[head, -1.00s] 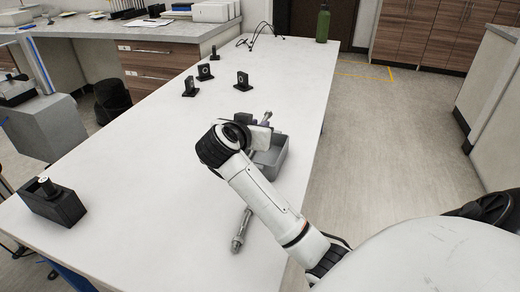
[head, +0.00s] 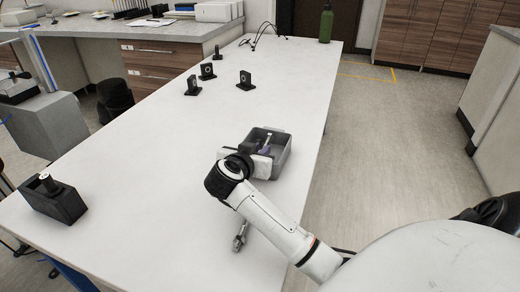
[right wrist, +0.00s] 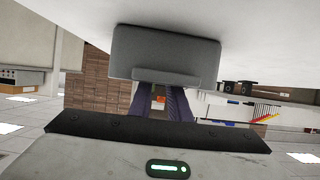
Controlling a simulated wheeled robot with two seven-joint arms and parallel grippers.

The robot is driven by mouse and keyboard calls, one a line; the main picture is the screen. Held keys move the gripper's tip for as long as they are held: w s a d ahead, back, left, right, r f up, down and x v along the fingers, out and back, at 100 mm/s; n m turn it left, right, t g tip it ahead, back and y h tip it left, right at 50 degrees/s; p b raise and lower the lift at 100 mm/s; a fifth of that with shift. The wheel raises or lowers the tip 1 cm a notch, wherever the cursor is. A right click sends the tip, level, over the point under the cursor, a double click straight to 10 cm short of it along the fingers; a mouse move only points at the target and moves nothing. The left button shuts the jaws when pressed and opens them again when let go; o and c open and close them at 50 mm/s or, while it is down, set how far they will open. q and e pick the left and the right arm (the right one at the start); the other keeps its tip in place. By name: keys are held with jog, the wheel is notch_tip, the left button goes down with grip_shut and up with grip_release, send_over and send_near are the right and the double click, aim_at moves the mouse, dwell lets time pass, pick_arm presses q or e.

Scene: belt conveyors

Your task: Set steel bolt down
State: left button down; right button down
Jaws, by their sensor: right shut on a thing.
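My right gripper (head: 264,148), with purple-blue fingers, is at the small grey bin (head: 285,160) on the white table. It is shut on a steel bolt (head: 268,138), whose upper end shows between the fingers against the inside of the bin. I cannot tell whether the bolt touches the bin. A steel length with a thicker end (head: 240,238) shows below my right arm; the arm hides whether it is part of the same bolt. In the right wrist view the fingers (right wrist: 160,100) reach toward the grey bin (right wrist: 165,45); no bolt shows there. My left gripper is not in view.
Several small black stands (head: 245,80) stand farther back on the table. A black block holder (head: 52,200) is at the left edge. A green bottle (head: 326,24) and cables (head: 262,32) are at the far end. The table's middle is clear.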

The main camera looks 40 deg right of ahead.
jog(key=shift+f, duration=0.1)
jog(key=shift+f, duration=0.3)
jog(key=c, duration=1.6)
grip_release()
jog(key=shift+s+f, duration=0.1)
jog(key=shift+f, duration=0.05)
jog(key=shift+c, duration=0.2)
jog(key=r+v, duration=0.1)
jog(key=v, duration=1.1)
jog(key=shift+r+p, duration=0.3)
jog(key=shift+r, duration=0.05)
